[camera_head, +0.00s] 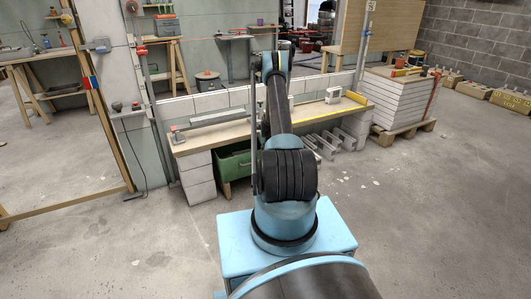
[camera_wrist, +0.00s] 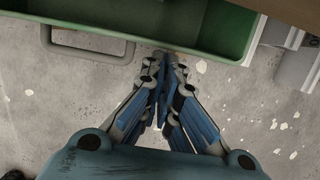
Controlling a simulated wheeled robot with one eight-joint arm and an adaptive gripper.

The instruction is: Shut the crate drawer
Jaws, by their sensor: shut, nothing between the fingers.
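The green crate drawer (camera_head: 234,166) sits beneath the wooden workbench at its left end, partly hidden by my arm in the head view. In the wrist view its open top and green front wall (camera_wrist: 222,48) cross the upper edge, so it stands at least partly out. A grey bar handle (camera_wrist: 88,43) sticks out from the front, left of my gripper. My gripper (camera_wrist: 165,56) is shut and empty, its fingertips at the drawer's front edge, right of the handle. I cannot tell whether they touch it. My arm hides the gripper in the head view.
The workbench (camera_head: 215,137) rests on white block piers, one (camera_head: 198,178) just left of the drawer. Grey metal profiles (camera_head: 330,142) lie under the bench to the right. A pallet stack (camera_head: 398,98) stands further right. The floor in front is clear.

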